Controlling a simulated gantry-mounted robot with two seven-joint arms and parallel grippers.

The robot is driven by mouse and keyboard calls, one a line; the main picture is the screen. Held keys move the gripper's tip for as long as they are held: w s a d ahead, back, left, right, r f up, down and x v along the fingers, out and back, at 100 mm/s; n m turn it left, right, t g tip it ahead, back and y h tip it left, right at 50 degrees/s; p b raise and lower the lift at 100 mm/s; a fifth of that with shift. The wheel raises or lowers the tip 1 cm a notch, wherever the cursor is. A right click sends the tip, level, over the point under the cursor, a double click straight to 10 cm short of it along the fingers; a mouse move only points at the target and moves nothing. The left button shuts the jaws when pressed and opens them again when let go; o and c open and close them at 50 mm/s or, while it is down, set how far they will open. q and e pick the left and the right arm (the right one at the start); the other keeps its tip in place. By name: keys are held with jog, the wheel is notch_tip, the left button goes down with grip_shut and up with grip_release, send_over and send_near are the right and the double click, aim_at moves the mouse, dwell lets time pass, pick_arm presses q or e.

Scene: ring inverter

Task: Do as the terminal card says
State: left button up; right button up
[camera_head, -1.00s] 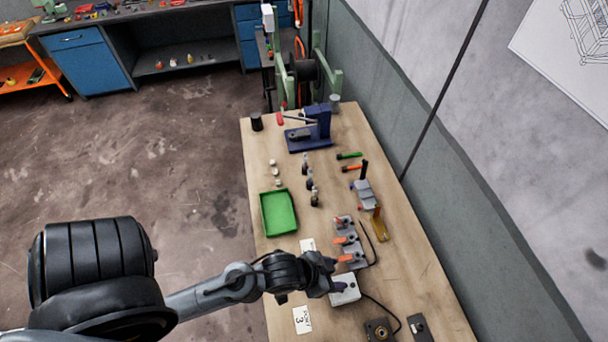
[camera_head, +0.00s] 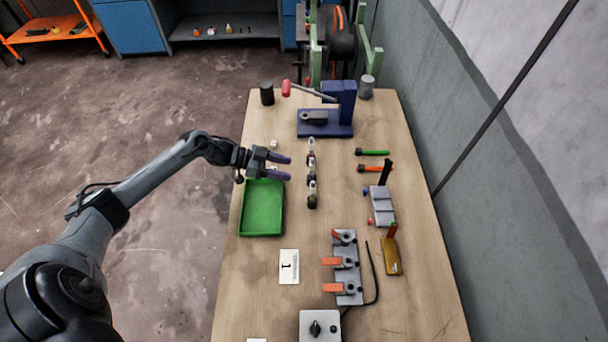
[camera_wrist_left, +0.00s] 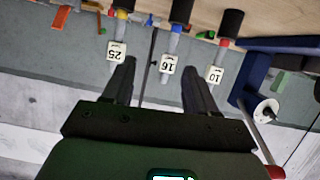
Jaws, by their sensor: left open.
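A white card (camera_head: 289,266) printed with a large 1 lies on the table, turned sideways; its smaller text is too small to read. Three upright pieces stand in a row, a far one (camera_head: 311,149), a middle one (camera_head: 311,169) and a near one (camera_head: 312,194). My left gripper (camera_head: 284,167) is open and empty, left of the row. In the wrist view, tag 16 shows between its fingers (camera_wrist_left: 160,82). My right gripper is out of view.
A green tray (camera_head: 262,210) lies just nearer than the gripper. A blue lever press (camera_head: 345,105) stands at the far end. A clamp block (camera_head: 345,268) with orange levers, a grey box (camera_head: 320,325) with a knob, and green (camera_head: 373,153) and orange (camera_head: 375,169) tools are also on the table.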

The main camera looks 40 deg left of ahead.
aim_at(312, 171)
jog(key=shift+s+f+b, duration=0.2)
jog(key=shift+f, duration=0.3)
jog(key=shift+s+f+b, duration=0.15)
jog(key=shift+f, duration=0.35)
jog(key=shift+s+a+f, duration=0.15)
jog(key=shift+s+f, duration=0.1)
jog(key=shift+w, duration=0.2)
pick_arm(q)
jog(key=shift+m, duration=0.3)
jog(key=shift+w+d+f, duration=0.3)
jog(key=shift+w+d, duration=0.85)
jog(key=shift+w, duration=0.35)
jog(key=shift+w+d+f, duration=0.25)
jog(key=shift+w+d, duration=0.9)
jog(key=shift+w, duration=0.3)
jog(key=shift+w+d+f, duration=0.3)
jog(key=shift+w+d, duration=0.85)
jog(key=shift+w, duration=0.35)
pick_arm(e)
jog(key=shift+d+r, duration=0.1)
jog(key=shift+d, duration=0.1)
pick_arm(q)
grip_shut()
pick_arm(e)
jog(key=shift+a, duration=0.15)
pick_arm(q)
jog(key=shift+r, duration=0.1)
